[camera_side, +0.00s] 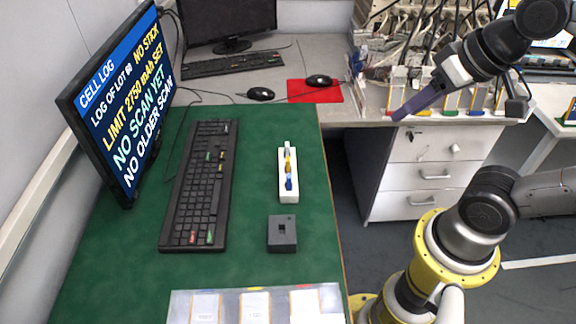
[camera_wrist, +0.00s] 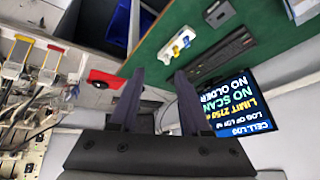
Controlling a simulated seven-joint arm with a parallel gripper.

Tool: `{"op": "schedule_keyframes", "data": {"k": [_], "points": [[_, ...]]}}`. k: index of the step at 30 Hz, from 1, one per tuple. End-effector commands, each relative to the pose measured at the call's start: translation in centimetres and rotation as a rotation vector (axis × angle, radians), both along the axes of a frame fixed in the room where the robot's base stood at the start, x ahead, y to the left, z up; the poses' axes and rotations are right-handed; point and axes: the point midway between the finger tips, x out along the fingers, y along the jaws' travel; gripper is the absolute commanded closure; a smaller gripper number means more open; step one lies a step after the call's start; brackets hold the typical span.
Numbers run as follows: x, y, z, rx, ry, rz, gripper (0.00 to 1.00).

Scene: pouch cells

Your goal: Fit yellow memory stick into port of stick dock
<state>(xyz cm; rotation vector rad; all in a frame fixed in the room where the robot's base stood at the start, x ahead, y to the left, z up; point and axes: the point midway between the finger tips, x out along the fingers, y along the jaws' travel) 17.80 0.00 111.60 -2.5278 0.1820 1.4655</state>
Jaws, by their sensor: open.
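The yellow memory stick (camera_side: 287,161) stands in a white rack (camera_side: 289,196) on the green mat, between a white stick and a blue stick (camera_side: 289,184). The rack also shows in the wrist view (camera_wrist: 166,56), small and tilted. My gripper (camera_side: 396,115) is open and empty, high and to the right of the mat. Its two fingers (camera_wrist: 157,76) frame nothing held in the wrist view.
A black keyboard (camera_side: 200,185) lies left of the rack. A monitor (camera_side: 120,100) at the left shows a cell log reading NO STICK. A tray (camera_side: 178,306) with several pale pouches is at the front. The mat around the dock is clear.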

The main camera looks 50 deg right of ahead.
Motion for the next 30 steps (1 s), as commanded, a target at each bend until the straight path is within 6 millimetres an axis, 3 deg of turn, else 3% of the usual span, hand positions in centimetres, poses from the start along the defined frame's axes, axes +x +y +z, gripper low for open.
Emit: {"op": "schedule_keyframes", "data": {"k": [7, 13, 17, 21, 25, 30], "points": [[6.5, 0.5, 2.6, 0.129, 0.074, -0.228, 0.53], [13.3, 1.5, 1.7, 0.196, 0.182, -0.39, 0.53], [17.9, 2.4, -0.7, 0.213, 0.264, -0.479, 0.53], [21.9, 3.5, -4.6, 0.202, 0.355, -0.534, 0.53], [23.9, 4.3, -8.3, 0.174, 0.429, -0.534, 0.53], [24.2, 4.9, -11.6, 0.145, 0.497, -0.53, 0.53]]}}
